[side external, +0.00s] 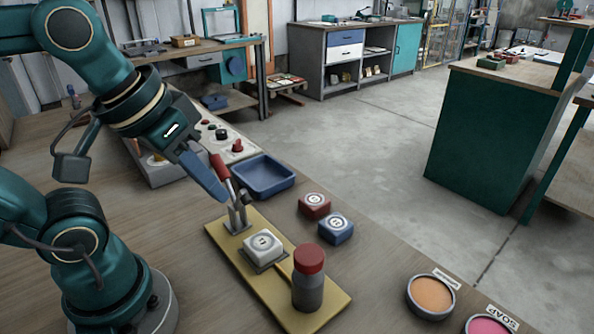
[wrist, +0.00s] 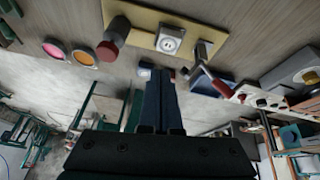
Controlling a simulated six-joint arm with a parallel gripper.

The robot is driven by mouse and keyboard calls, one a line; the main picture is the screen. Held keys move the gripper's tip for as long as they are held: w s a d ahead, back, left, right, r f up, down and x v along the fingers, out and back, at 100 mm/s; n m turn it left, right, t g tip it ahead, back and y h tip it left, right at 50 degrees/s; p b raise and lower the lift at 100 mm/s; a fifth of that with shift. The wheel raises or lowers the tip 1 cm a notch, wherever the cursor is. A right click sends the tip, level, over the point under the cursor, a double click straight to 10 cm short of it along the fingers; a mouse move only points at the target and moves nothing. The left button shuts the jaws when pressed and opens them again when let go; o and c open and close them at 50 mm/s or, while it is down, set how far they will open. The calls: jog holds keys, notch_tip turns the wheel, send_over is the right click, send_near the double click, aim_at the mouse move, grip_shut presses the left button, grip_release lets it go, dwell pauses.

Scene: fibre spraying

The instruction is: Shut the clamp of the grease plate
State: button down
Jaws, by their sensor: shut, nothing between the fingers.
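The yellow plate (side external: 218,240) lies on the wooden bench and also shows in the wrist view (wrist: 142,17). The metal clamp (side external: 237,217) stands at its far left end, with its red handle (side external: 221,170) raised and leaning up to the left. In the wrist view the handle (wrist: 221,87) is right of my fingers. A white block (side external: 264,245) with a round mark sits on the plate beside the clamp. My gripper (side external: 222,198) is shut and empty, its blue fingers pointing down close beside the handle; I cannot tell whether they touch.
A red-capped bottle (side external: 309,278) stands at the plate's near end. A red block (side external: 314,206), a blue block (side external: 336,229) and a blue tray (side external: 264,180) are to the right. Orange (side external: 432,297) and pink (side external: 487,325) pots stand near the bench edge. A control box (side external: 170,172) is behind.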

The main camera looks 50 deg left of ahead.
jog(key=w+a+r+n+g, duration=0.2)
jog(key=w+a+r+n, duration=0.3)
jog(key=a, duration=0.3)
jog(key=w+a+r+n+g, duration=0.1)
jog(key=w+a+r+n, duration=0.1)
jog(key=w+a+n, duration=0.4)
jog(key=s+a+f+n+g, duration=0.1)
jog(key=s+a+f+n, duration=0.2)
jog(key=a, duration=0.6)
jog(key=shift+a+f, duration=0.15)
jog(key=d+f, duration=0.4)
jog(key=f, duration=0.4)
jog(key=shift+f, duration=0.3)
